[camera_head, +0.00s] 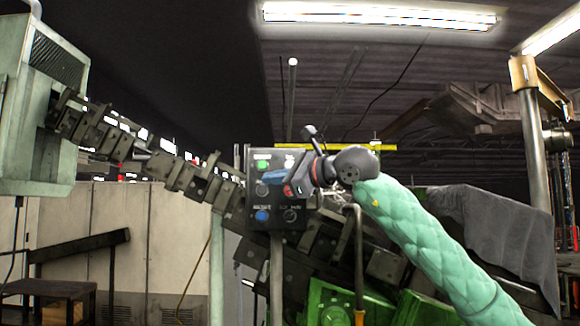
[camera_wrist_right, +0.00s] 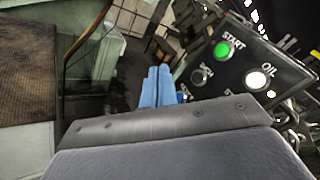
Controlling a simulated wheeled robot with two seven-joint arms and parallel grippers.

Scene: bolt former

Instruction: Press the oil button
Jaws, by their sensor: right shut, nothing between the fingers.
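The oil button (camera_wrist_right: 257,80) is a white round button under the label OIL, on a dark control panel (camera_wrist_right: 240,68). It shows clearly in the right wrist view, beside the green START button (camera_wrist_right: 224,50). In the head view the panel (camera_head: 283,220) stands mid-picture, with the green button (camera_head: 262,164) at its upper left. My right gripper (camera_head: 273,178) is in front of the panel. Its blue fingers (camera_wrist_right: 158,87) are shut and empty, left of the oil button in the wrist view. Whether they touch the panel I cannot tell. My left gripper is out of view.
A blue button (camera_head: 262,215) sits at the panel's lower left, with a black knob (camera_head: 290,215) beside it. A dark chain-like conveyor (camera_head: 185,178) runs behind the panel. A bent pipe with an orange handle (camera_head: 359,270) stands below my right arm.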

